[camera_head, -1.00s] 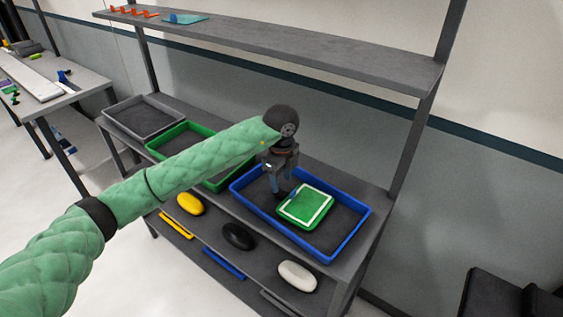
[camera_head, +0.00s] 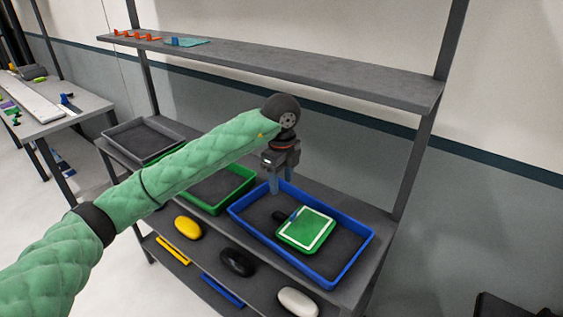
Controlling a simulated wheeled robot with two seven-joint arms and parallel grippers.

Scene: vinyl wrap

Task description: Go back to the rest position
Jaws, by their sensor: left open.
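My left gripper (camera_head: 281,184) is open and empty, pointing down above the back left part of the blue tray (camera_head: 355,262). Its arm, in a green quilted sleeve, comes in from the left. In the blue tray lies a green item with a white border (camera_head: 306,229). A small dark piece (camera_head: 280,216) lies at its left edge, below the gripper and apart from it. My right gripper is not in view.
A green tray (camera_head: 214,209), partly hidden by my arm, and a grey tray (camera_head: 146,158) stand to the left. Yellow (camera_head: 188,228), black (camera_head: 237,262) and white (camera_head: 298,302) rounded objects lie on the lower shelf. An upper shelf (camera_head: 300,76) runs behind and above the gripper.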

